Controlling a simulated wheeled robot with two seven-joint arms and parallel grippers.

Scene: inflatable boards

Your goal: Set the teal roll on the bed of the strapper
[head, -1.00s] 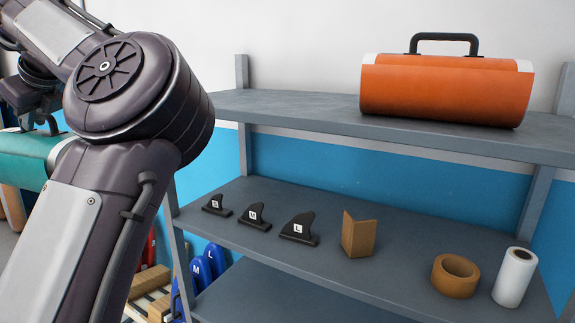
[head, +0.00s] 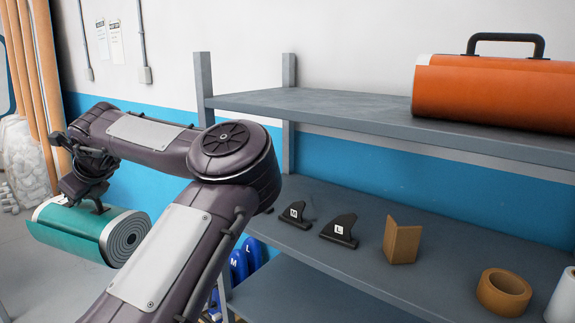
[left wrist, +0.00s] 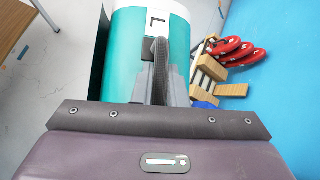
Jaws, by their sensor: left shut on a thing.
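The teal roll (head: 80,234) hangs from my left gripper (head: 92,207) at the left of the head view, clear of the shelves. In the left wrist view the roll (left wrist: 124,60) has a white band marked L and a dark handle (left wrist: 160,72). My left gripper is shut on this handle; its fingertips are largely hidden. The strapper is not recognisable in either view. My right gripper is not in view.
A grey shelf rack (head: 330,108) stands at the right, with an orange roll (head: 490,95) on top. Fins, a cardboard corner (head: 402,241) and a tape roll (head: 504,291) lie on the middle shelf. A wooden tabletop (left wrist: 14,27) shows in the wrist view. Open floor lies left.

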